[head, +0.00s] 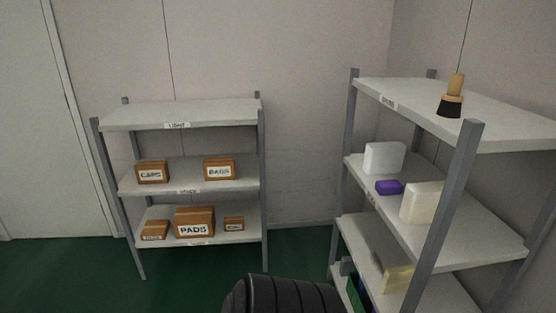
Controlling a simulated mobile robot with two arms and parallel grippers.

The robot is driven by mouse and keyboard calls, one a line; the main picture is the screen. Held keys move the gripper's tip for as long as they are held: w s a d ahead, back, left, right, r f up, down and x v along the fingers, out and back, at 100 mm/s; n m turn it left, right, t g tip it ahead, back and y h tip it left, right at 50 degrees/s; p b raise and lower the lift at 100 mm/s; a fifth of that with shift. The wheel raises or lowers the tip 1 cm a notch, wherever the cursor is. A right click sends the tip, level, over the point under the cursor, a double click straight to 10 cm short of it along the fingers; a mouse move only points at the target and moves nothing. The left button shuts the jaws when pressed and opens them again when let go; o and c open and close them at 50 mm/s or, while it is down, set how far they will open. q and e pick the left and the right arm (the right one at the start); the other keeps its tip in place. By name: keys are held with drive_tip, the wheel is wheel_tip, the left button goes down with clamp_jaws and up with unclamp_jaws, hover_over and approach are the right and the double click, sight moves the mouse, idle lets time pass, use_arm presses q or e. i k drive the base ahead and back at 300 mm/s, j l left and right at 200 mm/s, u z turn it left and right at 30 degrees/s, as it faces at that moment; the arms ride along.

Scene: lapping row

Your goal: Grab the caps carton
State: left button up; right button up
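The caps carton (152,173) is a small brown box with a white label reading CAPS. It sits at the left of the middle shelf (188,184) on the left rack, apart from a similar carton labelled BAGS (219,170) to its right. Neither of my grippers shows in the head view. A dark ribbed part at the bottom centre appears to be mine, and no fingers are visible on it.
The left rack's top shelf (180,113) is empty; its bottom shelf holds a PADS carton (194,222) and two smaller cartons. A right rack holds a brush (452,97), white blocks (384,158) and a purple block (389,187). Green floor (70,270) is clear at left.

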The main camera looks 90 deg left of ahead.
sight(152, 171)
drive_tip(key=u, duration=3.7)
drive_tip(key=i+j+z, duration=0.2)
drive_tip(key=i+j, duration=0.45)
drive_tip(key=i, duration=0.2)
